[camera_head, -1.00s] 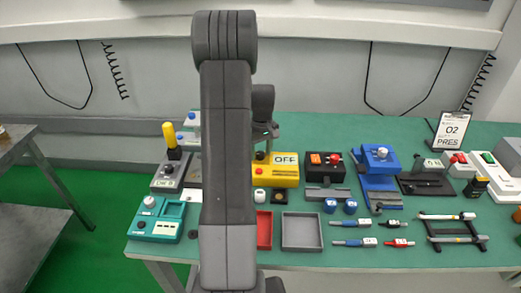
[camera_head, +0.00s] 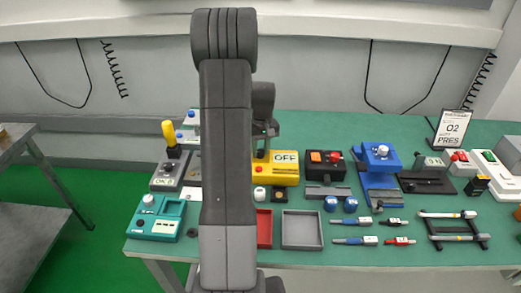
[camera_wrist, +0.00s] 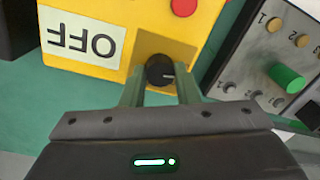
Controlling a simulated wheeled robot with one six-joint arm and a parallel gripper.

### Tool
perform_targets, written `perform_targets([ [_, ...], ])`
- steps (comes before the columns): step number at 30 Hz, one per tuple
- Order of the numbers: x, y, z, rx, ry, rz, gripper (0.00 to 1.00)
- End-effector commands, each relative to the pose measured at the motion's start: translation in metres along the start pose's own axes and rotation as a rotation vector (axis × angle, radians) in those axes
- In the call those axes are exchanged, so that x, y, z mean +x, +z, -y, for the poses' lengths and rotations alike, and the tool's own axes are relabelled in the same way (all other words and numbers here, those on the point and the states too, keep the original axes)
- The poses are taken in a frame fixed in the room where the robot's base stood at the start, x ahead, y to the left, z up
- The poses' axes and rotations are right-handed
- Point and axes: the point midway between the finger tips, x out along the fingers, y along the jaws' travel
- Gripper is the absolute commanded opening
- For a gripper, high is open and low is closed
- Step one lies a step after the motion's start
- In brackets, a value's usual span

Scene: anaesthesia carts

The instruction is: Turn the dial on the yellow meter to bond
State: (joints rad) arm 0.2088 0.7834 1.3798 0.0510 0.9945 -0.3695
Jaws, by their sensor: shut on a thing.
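The yellow meter (camera_head: 288,180) stands on the green table, partly hidden by my arm in the head view. Its display reads OFF (camera_head: 286,157); the same display is upside down in the wrist view (camera_wrist: 82,40). The black dial (camera_wrist: 158,68) has a white mark that points right in the wrist view. My gripper (camera_wrist: 160,88) is shut on the dial, with one finger on each side of it. The fingertips are hidden behind my arm in the head view. A red button (camera_wrist: 184,6) also sits on the meter.
A grey panel (camera_wrist: 235,88) with numbered knobs and a green knob lies close to the right of the gripper in the wrist view. A black box (camera_head: 326,170) with buttons stands right of the meter. Red (camera_head: 264,240) and grey (camera_head: 302,246) trays lie in front.

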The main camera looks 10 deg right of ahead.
Motion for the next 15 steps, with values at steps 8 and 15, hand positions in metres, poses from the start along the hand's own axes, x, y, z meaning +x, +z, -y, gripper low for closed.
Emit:
perform_targets([
  [8,0.0007,0.0,-0.0004,0.252,0.001,-0.014,0.05],
  [15,0.0005,0.0003,-0.0003,0.477,0.0,-0.024,0.05],
])
